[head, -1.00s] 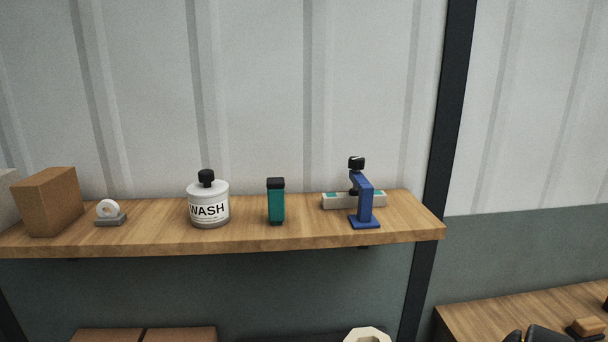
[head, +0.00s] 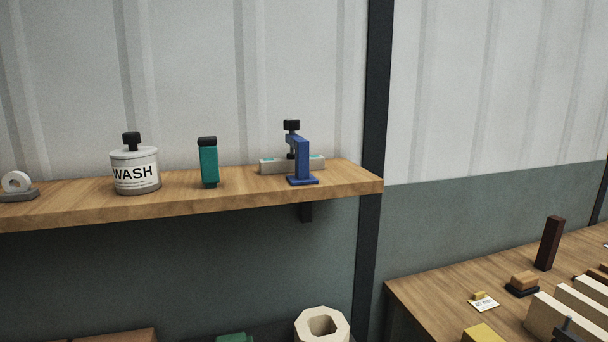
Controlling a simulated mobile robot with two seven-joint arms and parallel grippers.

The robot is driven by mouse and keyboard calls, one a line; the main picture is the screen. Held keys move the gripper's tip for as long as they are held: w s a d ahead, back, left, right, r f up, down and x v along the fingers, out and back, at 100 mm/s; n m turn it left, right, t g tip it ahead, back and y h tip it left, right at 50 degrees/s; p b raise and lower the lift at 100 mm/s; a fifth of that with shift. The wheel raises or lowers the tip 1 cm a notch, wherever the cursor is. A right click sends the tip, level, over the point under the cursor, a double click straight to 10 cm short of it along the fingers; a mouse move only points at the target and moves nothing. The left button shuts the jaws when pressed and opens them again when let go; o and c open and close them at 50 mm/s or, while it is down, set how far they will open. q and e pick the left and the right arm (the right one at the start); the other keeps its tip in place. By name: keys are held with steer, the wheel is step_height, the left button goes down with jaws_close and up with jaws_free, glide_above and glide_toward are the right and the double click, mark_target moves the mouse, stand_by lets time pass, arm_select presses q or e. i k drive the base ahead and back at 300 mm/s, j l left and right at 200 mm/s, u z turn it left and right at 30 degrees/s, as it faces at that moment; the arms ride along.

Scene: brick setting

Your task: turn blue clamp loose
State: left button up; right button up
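The blue clamp (head: 302,160) stands upright near the right end of the wooden wall shelf (head: 230,202). It has a blue frame and foot and a black knob (head: 292,126) on top. A pale grey bar with teal patches (head: 317,164) lies behind and beside it, partly hidden by the clamp's frame. I cannot tell whether the clamp's screw touches the bar. Neither of my grippers is clearly in the head view.
On the shelf, left of the clamp, stand a teal bottle (head: 209,165), a white WASH bottle (head: 135,172) and a white roll (head: 16,182). A dark post (head: 372,140) borders the shelf's right end. A lower wooden bench (head: 430,300) holds several blocks at right.

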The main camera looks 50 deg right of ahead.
mark_target(291, 125)
steer(key=i+l+z, duration=0.1)
steer(key=z, duration=1.4)
steer(key=i+z, duration=0.25)
